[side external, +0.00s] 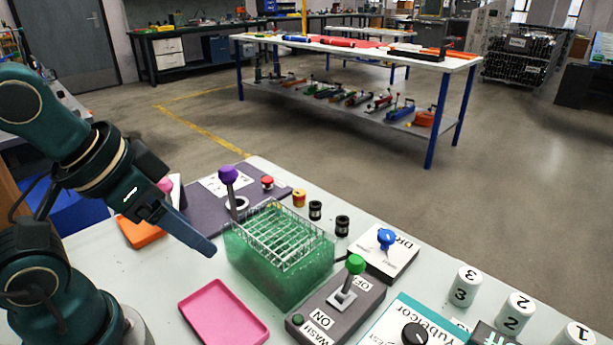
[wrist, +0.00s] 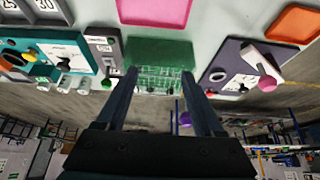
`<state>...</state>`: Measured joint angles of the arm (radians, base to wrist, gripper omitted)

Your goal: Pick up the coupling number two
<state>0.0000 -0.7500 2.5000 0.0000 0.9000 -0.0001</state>
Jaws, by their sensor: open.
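Coupling number two (side external: 515,314) is a white upright cylinder marked with a black 2. It stands at the lower right of the side view, between the couplings marked 3 (side external: 464,287) and 1 (side external: 577,336). Small whitish cylinders (wrist: 84,86) show by the teal machine in the wrist view, but their numbers cannot be read. My gripper (side external: 208,248) is open and empty, raised left of the green rack, far from the couplings. In the wrist view its two fingers (wrist: 159,80) are spread apart with the green rack seen between them.
The green tube rack (side external: 278,262) with a wire top stands mid-table. A pink tray (side external: 224,313), a grey wash switch box (side external: 336,305) with a green-knobbed lever, a dryer box (side external: 378,250) and a teal machine (side external: 408,325) surround it. A purple-knobbed lever (side external: 229,188) rises behind.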

